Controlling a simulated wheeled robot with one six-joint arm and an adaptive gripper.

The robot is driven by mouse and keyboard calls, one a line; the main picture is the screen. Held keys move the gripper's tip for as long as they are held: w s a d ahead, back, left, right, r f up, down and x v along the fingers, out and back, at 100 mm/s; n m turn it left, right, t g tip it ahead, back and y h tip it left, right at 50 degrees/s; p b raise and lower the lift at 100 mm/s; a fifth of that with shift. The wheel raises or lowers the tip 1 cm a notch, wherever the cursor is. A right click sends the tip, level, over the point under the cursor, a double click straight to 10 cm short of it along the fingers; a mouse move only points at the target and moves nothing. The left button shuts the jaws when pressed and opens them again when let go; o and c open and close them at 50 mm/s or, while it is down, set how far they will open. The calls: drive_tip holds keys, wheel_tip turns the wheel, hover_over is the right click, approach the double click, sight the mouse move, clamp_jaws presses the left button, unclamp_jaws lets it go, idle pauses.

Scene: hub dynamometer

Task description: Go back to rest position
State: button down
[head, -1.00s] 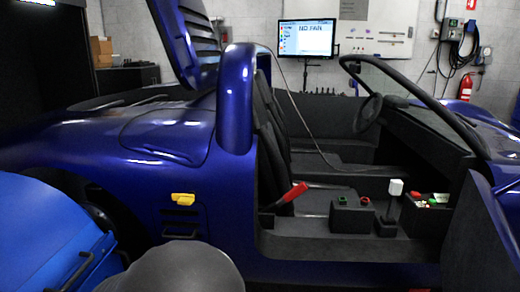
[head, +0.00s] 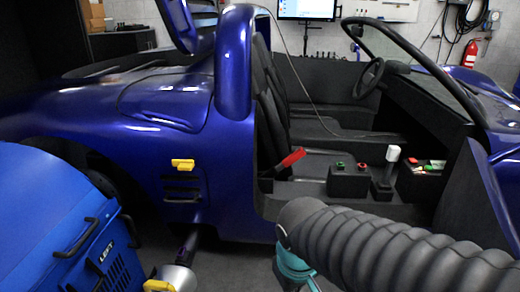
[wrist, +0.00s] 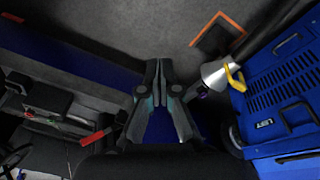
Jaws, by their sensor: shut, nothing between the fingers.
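My gripper (wrist: 158,76) shows in the wrist view, its two fingers together at the centre with nothing between them. It hangs over the dark floor between the car side and a blue unit. In the head view my ribbed dark arm sleeve and a teal link cross the lower right; the fingertips do not show there. The blue car (head: 235,75) stands open-sided, with a yellow handle (head: 182,164) on its flank. My gripper touches nothing that I can see.
A blue dynamometer unit (head: 50,215) marked LEFT stands at the left; it also shows in the wrist view (wrist: 285,100). A silver cone (wrist: 216,75) with a yellow handle (wrist: 236,77) is beside it. A red lever (head: 291,158) and a console box (head: 348,181) are in the cabin.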

drive_tip(key=s+d+r+m+t, duration=0.3)
drive_tip(key=d+r+m, duration=0.2)
drive_tip(key=d+r, duration=0.2)
drive_tip(key=shift+d+r+p, duration=0.2)
drive_tip(key=shift+d+p, duration=0.1)
drive_tip(key=shift+d, duration=0.7)
drive_tip(key=c, duration=1.5)
unclamp_jaws()
drive_tip(key=shift+d, duration=0.15)
drive_tip(key=shift+c, duration=0.2)
drive_tip(key=o, duration=0.4)
drive_tip(key=shift+f, duration=0.15)
drive_tip(key=w+a+f+m+t+y+b, duration=0.15)
drive_tip(key=w+a+f, duration=0.45)
drive_tip(key=a, duration=1)
drive_tip(key=w+a+f+m+t+y+b, duration=0.2)
drive_tip(key=w+a+f, duration=0.45)
drive_tip(key=a, duration=1.05)
drive_tip(key=w+a+f+m+y+b, duration=0.1)
drive_tip(key=w+a+f+y+b, duration=0.2)
drive_tip(key=w+a, duration=0.9)
drive_tip(key=m+t+h, duration=0.8)
drive_tip(key=m+t, duration=0.1)
drive_tip(key=m, duration=0.6)
approach(186, 170)
drive_tip(key=w, duration=0.7)
drive_tip(key=w+d+p, duration=0.1)
drive_tip(key=w, duration=0.3)
